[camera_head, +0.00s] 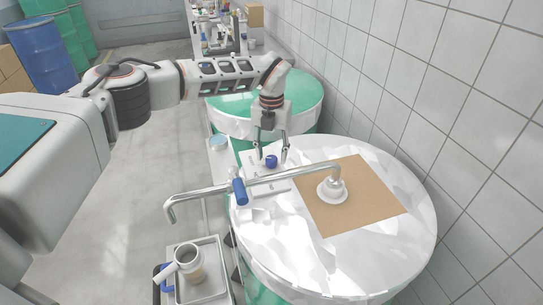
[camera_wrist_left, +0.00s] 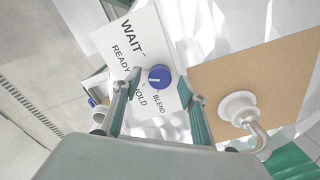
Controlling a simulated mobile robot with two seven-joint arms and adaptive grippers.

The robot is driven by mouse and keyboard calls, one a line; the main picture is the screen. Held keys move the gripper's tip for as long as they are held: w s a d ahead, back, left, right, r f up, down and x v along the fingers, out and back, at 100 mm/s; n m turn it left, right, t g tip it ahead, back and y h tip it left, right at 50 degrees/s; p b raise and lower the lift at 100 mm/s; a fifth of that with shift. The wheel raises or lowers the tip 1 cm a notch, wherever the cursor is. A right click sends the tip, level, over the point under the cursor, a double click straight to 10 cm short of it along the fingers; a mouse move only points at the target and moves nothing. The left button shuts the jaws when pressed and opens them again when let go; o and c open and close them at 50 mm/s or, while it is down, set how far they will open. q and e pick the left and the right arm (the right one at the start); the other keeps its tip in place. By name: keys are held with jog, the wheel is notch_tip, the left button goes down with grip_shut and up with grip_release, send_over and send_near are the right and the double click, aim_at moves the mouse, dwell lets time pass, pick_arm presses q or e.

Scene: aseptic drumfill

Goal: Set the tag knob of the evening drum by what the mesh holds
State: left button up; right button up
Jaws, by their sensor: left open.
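The tag plate (camera_wrist_left: 128,45) is white and lettered WAIT, READY, HOLD and BLEND around a round blue knob (camera_wrist_left: 159,77). A small pale mark shows on the knob; I cannot tell surely which word it points at. In the head view the knob (camera_head: 271,161) sits on the near drum's white-covered top (camera_head: 390,250), at its far left. My left gripper (camera_head: 270,155) is open above the plate, pointing down, with a fingertip on either side of the knob. No mesh can be made out clearly. My right gripper is out of view.
A bent metal pipe (camera_head: 210,192) with a blue grip runs to a white fitting (camera_head: 332,188) on a brown board (camera_head: 370,212). A tray (camera_head: 212,292) with a cup-like vessel (camera_head: 190,262) stands lower left. A green drum (camera_head: 300,100) stands behind; a tiled wall is right.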

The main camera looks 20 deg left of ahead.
aim_at(271, 158)
pick_arm(q)
notch_tip(271, 158, up, 11)
dwell(0.3)
jog(key=shift+f, duration=0.1)
